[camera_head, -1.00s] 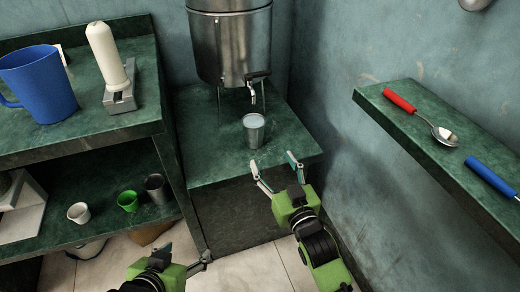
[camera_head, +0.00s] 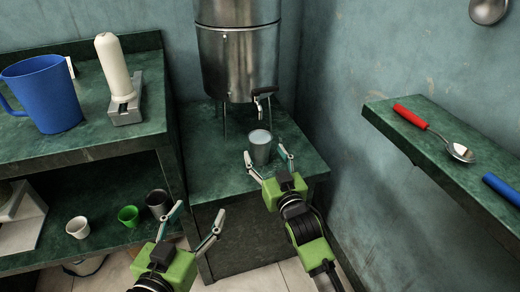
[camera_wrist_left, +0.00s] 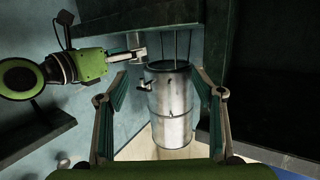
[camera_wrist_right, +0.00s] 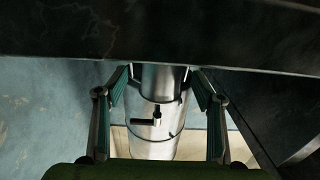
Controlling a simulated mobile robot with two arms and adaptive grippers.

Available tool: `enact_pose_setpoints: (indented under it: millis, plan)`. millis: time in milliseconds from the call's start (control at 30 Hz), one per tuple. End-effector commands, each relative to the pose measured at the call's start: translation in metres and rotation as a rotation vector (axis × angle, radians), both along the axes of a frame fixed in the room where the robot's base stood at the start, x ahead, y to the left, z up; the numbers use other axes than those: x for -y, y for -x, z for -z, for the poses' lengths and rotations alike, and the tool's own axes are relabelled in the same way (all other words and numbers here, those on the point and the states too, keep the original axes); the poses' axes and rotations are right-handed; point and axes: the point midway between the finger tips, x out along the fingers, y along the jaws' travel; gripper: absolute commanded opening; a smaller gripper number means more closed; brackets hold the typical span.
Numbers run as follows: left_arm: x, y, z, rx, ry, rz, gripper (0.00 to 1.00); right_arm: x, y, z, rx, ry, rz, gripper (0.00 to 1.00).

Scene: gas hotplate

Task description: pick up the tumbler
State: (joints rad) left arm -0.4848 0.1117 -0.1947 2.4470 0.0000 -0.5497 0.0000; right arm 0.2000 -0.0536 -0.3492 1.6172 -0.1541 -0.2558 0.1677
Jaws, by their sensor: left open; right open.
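A grey metallic tumbler (camera_head: 260,150) stands upright on the low green counter (camera_head: 208,165), below the tap of the steel urn (camera_head: 240,60). My right gripper (camera_head: 265,156) is open, with its fingertips on either side of the tumbler's near side in the head view; I cannot tell whether they touch it. My left gripper (camera_head: 199,211) is open and empty, lower and to the left, in front of the counter.
A dark cup (camera_head: 157,200), a green cup (camera_head: 128,214) and a white cup (camera_head: 78,227) stand on the lower left shelf. A blue mug (camera_head: 45,95) is above. A right wall shelf (camera_head: 425,148) holds a red-handled spoon (camera_head: 425,125).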

Motion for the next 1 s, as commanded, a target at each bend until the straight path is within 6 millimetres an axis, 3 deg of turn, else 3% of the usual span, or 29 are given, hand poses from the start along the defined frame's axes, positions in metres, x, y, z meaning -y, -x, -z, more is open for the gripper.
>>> enact_pose_setpoints:
  millis: [400, 567, 800, 1000]
  plan:
    - [0.012, -0.003, -0.080, 0.374, 0.097, 0.023, 0.61, -0.015, -0.036, 0.000, 0.001, 0.000, 0.000, 0.62]
    - [0.013, -0.001, -0.093, 0.431, 0.112, 0.026, 0.61, -0.017, -0.041, -0.001, 0.000, 0.000, 0.000, 0.62]
    - [0.013, 0.000, -0.095, 0.436, 0.113, 0.027, 0.61, -0.017, -0.041, -0.001, 0.000, 0.000, 0.000, 0.62]
    - [0.013, 0.000, -0.095, 0.435, 0.112, 0.026, 0.61, -0.017, -0.041, -0.001, 0.000, 0.000, 0.000, 0.12]
